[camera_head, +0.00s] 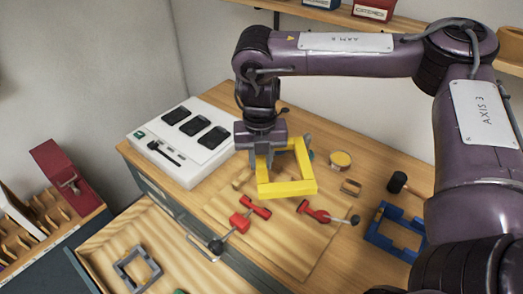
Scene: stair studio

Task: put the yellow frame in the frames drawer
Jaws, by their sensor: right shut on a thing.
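The yellow frame (288,188) is a square open frame. My right gripper (266,158) points down and is shut on its left side, holding it above the wooden workbench (225,212). An open drawer (97,241) with a pale wood floor stands out from the bench front at the lower left. A grey frame (137,268) lies inside it, and a small green thing shows at the picture's lower edge. No label on the drawer can be read. My left gripper does not show.
Red clamps (240,222) lie near the bench front, with a blue frame (397,232) to the right. A red box (67,178) sits far left.

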